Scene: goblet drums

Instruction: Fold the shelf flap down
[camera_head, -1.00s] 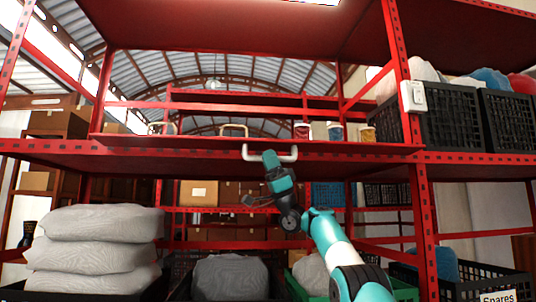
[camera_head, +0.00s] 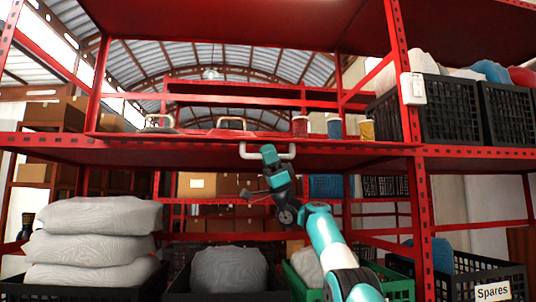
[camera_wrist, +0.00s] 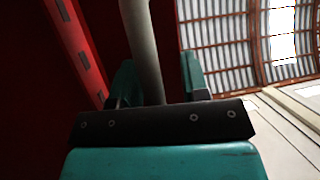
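The red shelf flap (camera_head: 200,148) runs along the front of the middle shelf in the head view. Its pale U-shaped handle (camera_head: 268,152) sticks out from its front edge. My gripper (camera_head: 270,158) is at this handle, reached from below. In the wrist view the pale handle bar (camera_wrist: 148,50) runs down between the two teal fingers of my gripper (camera_wrist: 155,80). A dark gap shows between the bar and the right finger.
A red drum (camera_head: 300,126), a blue drum (camera_head: 334,128) and a yellow drum (camera_head: 367,130) stand on the shelf behind the flap. Two handled items lie to their left. Black crates (camera_head: 450,112) sit at right. White sacks (camera_head: 95,218) are stacked below left.

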